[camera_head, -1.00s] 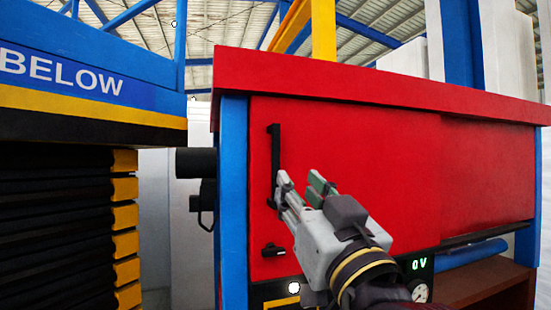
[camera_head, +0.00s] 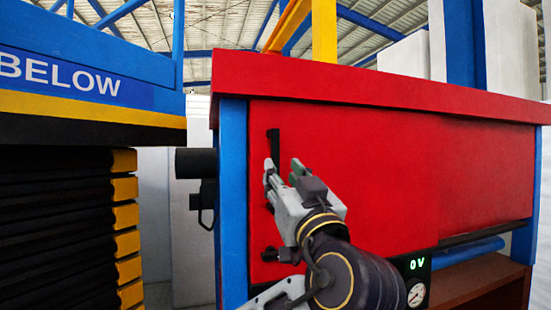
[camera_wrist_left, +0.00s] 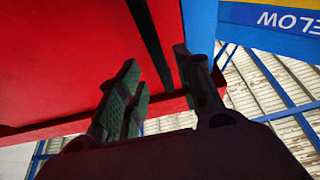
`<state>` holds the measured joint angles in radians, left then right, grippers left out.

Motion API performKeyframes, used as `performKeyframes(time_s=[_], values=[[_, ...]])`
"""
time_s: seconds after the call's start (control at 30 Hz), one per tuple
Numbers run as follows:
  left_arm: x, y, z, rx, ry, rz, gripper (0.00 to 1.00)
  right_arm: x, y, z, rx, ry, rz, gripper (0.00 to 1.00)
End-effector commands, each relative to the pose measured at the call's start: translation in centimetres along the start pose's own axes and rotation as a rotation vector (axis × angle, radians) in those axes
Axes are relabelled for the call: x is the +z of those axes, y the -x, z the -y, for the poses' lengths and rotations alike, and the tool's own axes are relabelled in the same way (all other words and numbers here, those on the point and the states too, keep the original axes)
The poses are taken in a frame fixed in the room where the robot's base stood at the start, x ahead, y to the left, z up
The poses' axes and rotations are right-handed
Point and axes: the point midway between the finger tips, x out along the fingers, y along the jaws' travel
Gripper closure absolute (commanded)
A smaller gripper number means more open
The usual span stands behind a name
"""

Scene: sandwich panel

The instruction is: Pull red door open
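The red door (camera_head: 385,180) is a flat panel on the front of a red and blue cabinet and looks closed. Its black vertical handle (camera_head: 274,143) is near the left edge; its lower part is hidden behind my gripper. My left gripper (camera_head: 283,166) is open at the handle, with fingers apart. In the left wrist view, the dark handle bar (camera_wrist_left: 149,40) runs between the spread fingers (camera_wrist_left: 160,90); I cannot tell whether they touch it. My right gripper is not in view.
A small black latch (camera_head: 269,254) sits low on the door. A blue post (camera_head: 233,200) borders it on the left. A gauge and green display (camera_head: 417,264) are below right. A blue and yellow lift structure (camera_head: 90,100) stands at the left.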

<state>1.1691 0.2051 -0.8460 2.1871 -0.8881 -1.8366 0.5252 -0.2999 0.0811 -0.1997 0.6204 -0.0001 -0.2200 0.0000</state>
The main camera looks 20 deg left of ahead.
Motion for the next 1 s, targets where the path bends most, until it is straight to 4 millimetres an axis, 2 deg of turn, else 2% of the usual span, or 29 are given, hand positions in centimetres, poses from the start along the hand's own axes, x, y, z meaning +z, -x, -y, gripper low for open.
performKeyframes(time_s=[0.2, 0.5, 0.97, 1.0], values=[[-0.2, -2.6, 0.1, -0.003, -0.002, -0.001, 0.64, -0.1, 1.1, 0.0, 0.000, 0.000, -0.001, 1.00], [-0.1, -5.2, 0.0, -0.002, -0.002, 0.000, 0.64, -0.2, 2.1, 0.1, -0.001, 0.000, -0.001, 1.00], [0.0, -5.8, 0.0, -0.001, 0.000, 0.001, 0.64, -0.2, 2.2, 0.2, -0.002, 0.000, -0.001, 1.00], [0.0, -5.8, 0.0, -0.001, 0.000, 0.001, 0.68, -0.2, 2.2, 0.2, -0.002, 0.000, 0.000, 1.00]])
